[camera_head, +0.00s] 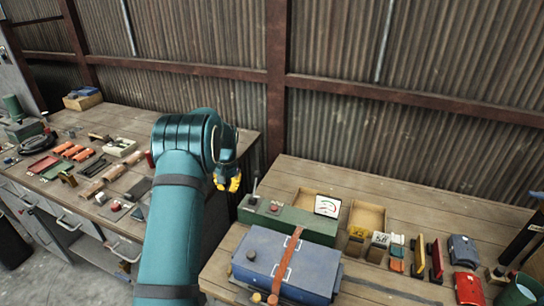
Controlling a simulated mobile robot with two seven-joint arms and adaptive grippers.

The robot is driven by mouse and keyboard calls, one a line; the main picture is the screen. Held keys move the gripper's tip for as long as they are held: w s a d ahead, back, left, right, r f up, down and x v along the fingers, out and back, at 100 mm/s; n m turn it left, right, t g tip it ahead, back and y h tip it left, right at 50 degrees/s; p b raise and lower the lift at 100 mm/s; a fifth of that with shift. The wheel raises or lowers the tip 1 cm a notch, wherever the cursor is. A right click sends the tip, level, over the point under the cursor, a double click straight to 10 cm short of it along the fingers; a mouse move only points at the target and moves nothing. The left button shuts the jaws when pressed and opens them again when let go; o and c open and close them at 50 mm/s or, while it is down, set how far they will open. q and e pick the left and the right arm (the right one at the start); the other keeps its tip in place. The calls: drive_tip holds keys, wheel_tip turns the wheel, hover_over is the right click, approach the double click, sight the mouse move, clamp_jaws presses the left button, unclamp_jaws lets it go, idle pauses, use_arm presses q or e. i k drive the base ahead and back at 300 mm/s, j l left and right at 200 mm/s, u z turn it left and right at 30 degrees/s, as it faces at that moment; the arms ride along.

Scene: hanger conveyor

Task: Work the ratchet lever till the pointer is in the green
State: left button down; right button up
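The ratchet lever (255,185) stands nearly upright at the left end of a green box (288,220) on the right bench. A red button (275,207) is beside it. A white gauge (327,206) with red and green marks sits at the box's right end; its pointer is too small to read. My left gripper (228,184), with yellow fingertips, hangs just left of the lever, apart from it in the picture. My teal arm hides part of the gripper, and its opening is unclear. My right gripper is not in view.
A blue case (275,262) with an orange strap lies in front of the green box. Wooden trays (367,215) and several small tools lie to the right. The left bench (115,120) is cluttered, with a gap between benches. A corrugated wall (400,120) stands behind.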

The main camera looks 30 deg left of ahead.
sight(253, 201)
drive_tip(key=i, duration=0.85)
